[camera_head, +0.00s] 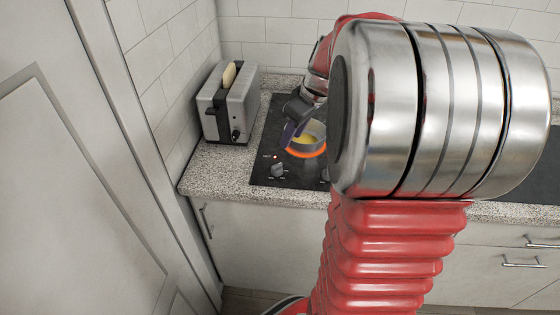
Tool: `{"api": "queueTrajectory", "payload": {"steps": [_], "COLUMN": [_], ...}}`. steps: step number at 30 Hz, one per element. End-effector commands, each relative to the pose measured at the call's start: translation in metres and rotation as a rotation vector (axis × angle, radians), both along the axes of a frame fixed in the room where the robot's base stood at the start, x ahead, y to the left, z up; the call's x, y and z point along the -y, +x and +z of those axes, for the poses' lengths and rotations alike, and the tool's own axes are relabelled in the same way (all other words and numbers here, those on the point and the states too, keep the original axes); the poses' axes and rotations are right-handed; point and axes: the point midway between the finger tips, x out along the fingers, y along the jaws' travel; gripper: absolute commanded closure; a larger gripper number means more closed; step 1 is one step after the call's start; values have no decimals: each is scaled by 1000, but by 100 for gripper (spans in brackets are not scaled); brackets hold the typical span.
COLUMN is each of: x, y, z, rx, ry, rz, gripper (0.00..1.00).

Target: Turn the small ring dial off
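A black cooktop (262,140) is set in the counter. A dark dial (278,170) sits at its front left corner, with a small red-orange light (275,157) lit just behind it. A second dial (325,174) shows partly to the right, beside my arm. Which dial is the small ring's cannot be read. A pot (308,147) with yellow contents stands on a ring (306,154) glowing orange. My gripper (288,143), with dark purple fingers, points down at the pot's left side, behind the left dial. Its finger gap is too small to judge.
A silver toaster (228,105) with bread in its slot stands left of the cooktop. The speckled counter edge (225,178) is clear in front of it. A tall white door or panel (70,160) fills the left. My arm hides the cooktop's right part.

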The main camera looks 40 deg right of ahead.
Motion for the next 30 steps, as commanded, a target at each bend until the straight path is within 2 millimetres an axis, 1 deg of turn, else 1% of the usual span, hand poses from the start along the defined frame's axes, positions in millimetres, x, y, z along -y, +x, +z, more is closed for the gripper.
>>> {"api": "queueTrajectory", "payload": {"steps": [1,4,11,21,30], "x": [-6,-13,-28,-43,-50], "y": [6,12,23,33,37], "z": [1,1,4,9,14], "rx": [-12,-36,-95,-185,-247], "ry": [9,31,90,177,235], "rz": [-11,-64,-242,-603,-952], "gripper": [61,55,55,55,55]}}
